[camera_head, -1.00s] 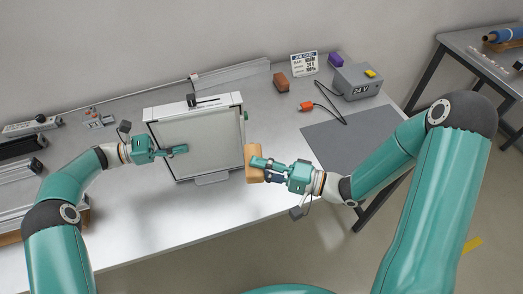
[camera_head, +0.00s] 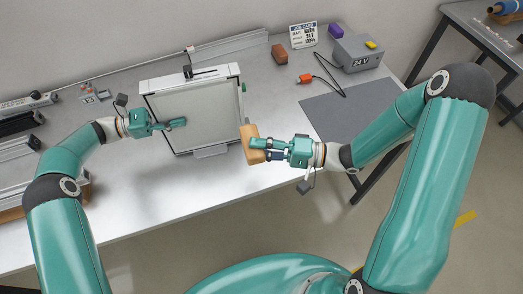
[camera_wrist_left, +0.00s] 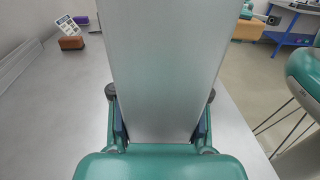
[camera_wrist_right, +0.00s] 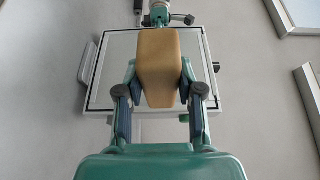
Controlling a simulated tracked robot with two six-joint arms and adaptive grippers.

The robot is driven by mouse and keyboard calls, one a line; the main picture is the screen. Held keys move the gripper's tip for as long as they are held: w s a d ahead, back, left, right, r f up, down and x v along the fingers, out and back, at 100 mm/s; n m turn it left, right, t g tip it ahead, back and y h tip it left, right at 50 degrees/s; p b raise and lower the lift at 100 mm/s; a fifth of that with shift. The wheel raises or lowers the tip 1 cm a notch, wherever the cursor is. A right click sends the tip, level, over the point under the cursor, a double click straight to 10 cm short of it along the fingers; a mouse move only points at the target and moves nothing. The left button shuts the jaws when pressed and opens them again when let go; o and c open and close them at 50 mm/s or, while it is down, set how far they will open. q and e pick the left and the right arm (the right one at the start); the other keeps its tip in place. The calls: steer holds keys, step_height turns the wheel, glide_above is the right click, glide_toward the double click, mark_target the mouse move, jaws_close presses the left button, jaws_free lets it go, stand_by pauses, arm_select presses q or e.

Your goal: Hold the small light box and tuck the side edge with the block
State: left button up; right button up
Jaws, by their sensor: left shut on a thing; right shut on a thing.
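The small light box (camera_head: 207,117) stands upright on the table, with a pale panel in a white frame. My left gripper (camera_head: 178,123) is shut on its left side; in the left wrist view the panel (camera_wrist_left: 160,60) fills the space between the fingers (camera_wrist_left: 160,132). My right gripper (camera_head: 262,145) is shut on the tan block (camera_head: 251,131), which is held at the box's right side edge. In the right wrist view the block (camera_wrist_right: 158,62) sits between the fingers (camera_wrist_right: 158,95), with the box frame behind it. I cannot tell whether block and edge touch.
A grey 24V supply box (camera_head: 357,54) with a cable and orange plug (camera_head: 305,78) stands at the back right, near a dark mat (camera_head: 345,112). A brown block (camera_head: 279,53) and a job card (camera_head: 302,36) are behind. The front table is clear.

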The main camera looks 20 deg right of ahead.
mark_target(254, 127)
steer(key=shift+w+d, duration=0.2)
steer(key=shift+w, duration=2.5)
steer(key=shift+w+d, duration=0.1)
steer(key=shift+w, duration=0.55)
steer(key=shift+w, duration=0.7)
arm_select(q)
steer(key=shift+s+d, duration=0.1)
arm_select(e)
steer(key=shift+s+a, duration=0.2)
steer(key=shift+s, duration=2.9)
arm_select(q)
steer(key=o, duration=1.4)
